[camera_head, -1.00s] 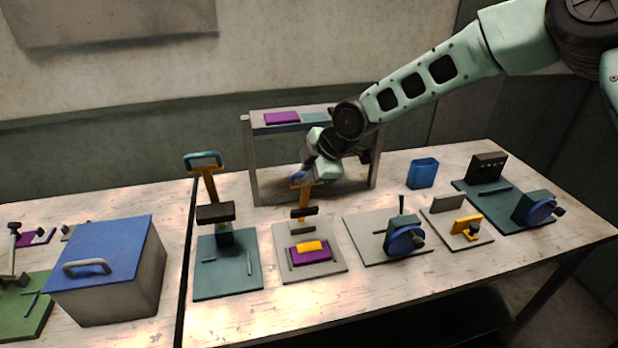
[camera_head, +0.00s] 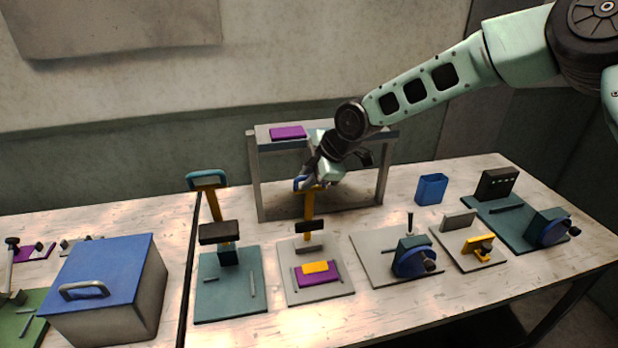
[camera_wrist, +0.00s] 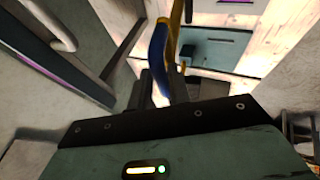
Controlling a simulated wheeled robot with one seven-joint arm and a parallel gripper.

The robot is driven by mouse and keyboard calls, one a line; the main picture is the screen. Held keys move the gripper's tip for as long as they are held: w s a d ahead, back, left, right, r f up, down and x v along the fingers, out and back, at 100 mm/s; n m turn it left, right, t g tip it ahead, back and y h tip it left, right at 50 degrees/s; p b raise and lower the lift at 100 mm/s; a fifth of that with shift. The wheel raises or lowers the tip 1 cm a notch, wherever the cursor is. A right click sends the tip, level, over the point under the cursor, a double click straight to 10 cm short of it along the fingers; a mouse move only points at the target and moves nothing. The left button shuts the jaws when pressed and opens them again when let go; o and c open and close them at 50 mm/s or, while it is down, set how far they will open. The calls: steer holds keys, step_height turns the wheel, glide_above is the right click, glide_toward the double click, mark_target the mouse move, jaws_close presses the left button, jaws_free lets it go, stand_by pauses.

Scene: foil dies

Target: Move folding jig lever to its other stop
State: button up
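The folding jig is the grey plate (camera_head: 290,296) in the middle of the table, with a purple sheet (camera_head: 332,280) and an orange-yellow bar (camera_head: 315,267) on it. Its yellow lever (camera_head: 310,210) stands up from the back of the plate, with a dark block low on it and a blue handle (camera_head: 299,184) at the top. My gripper (camera_head: 306,180) is at the handle. In the wrist view the blue handle (camera_wrist: 158,50) runs between my two dark fingers, which sit close on either side, so my gripper looks shut on it. The fingertips are partly hidden.
A grey frame (camera_head: 253,170) stands close behind the jig. A teal press (camera_head: 228,300) with a raised lever is at the left. A grey-based blue-wheeled fixture (camera_head: 415,257) is at the right.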

steer(key=shift+o, duration=1.1)
steer(key=shift+w, duration=0.2)
steer(key=shift+s, duration=0.1)
steer(key=b+v, duration=0.4)
steer(key=v, duration=1.3)
steer(key=shift+r+b, duration=0.25)
steer(key=shift+b, duration=0.05)
steer(key=shift+d, duration=0.1)
